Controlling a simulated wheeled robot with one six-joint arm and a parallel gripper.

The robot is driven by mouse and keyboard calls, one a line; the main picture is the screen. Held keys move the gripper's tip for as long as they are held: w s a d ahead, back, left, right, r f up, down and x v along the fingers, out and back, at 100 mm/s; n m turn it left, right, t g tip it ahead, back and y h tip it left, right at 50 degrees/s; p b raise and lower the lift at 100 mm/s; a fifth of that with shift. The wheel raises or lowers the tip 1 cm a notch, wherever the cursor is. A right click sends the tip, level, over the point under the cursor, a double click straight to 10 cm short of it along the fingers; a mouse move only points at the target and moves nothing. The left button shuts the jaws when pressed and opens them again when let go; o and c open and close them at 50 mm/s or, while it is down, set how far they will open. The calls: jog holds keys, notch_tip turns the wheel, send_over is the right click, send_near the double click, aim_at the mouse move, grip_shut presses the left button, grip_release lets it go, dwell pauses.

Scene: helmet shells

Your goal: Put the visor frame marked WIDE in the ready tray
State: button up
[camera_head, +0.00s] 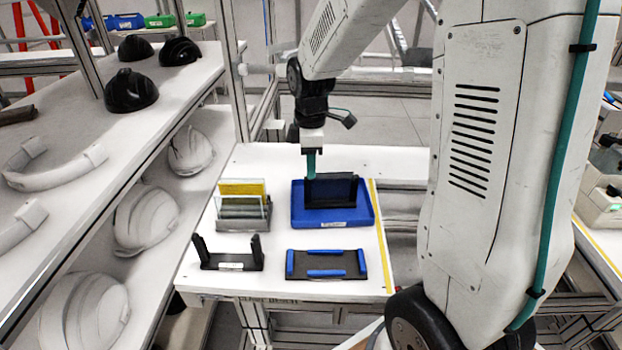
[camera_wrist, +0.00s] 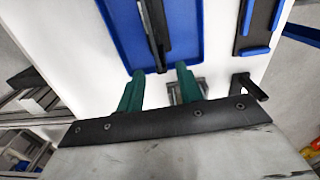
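A dark visor frame (camera_head: 332,191) stands upright in the blue tray (camera_head: 365,216) on the white bench; any marking on it is not readable. In the wrist view the frame (camera_wrist: 152,28) is seen edge-on over the tray (camera_wrist: 118,30). My gripper (camera_head: 311,172) is low over the tray, at the frame's left end. In the wrist view my gripper (camera_wrist: 160,70) has its two green fingers apart. The tray's front label is too small to read.
A rack (camera_head: 232,223) with yellow, green and clear panels stands left of the tray. A black bracket holder (camera_head: 230,262) is at the front left. A dark pad with blue strips (camera_head: 327,264) lies in front of the tray. Helmet shelves (camera_head: 150,105) line the left side.

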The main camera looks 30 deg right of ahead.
notch_tip(320, 180, up, 4)
jog(key=shift+f, duration=0.1)
jog(key=shift+s+r, duration=0.1)
jog(key=shift+r, duration=0.25)
jog(key=s+a+r+m, duration=0.2)
jog(key=s+m, duration=0.2)
jog(key=s, duration=0.4)
jog(key=s+a+r+m, duration=0.2)
jog(key=s+r+m, duration=0.1)
jog(key=s, duration=0.6)
jog(key=s+a+r+m+t, duration=0.1)
jog(key=s+a+r+m, duration=0.1)
jog(key=s+m, duration=0.3)
jog(key=s+r, duration=0.1)
jog(key=s, duration=0.2)
jog(key=shift+s+a+r, duration=0.15)
jog(key=shift+s, duration=0.15)
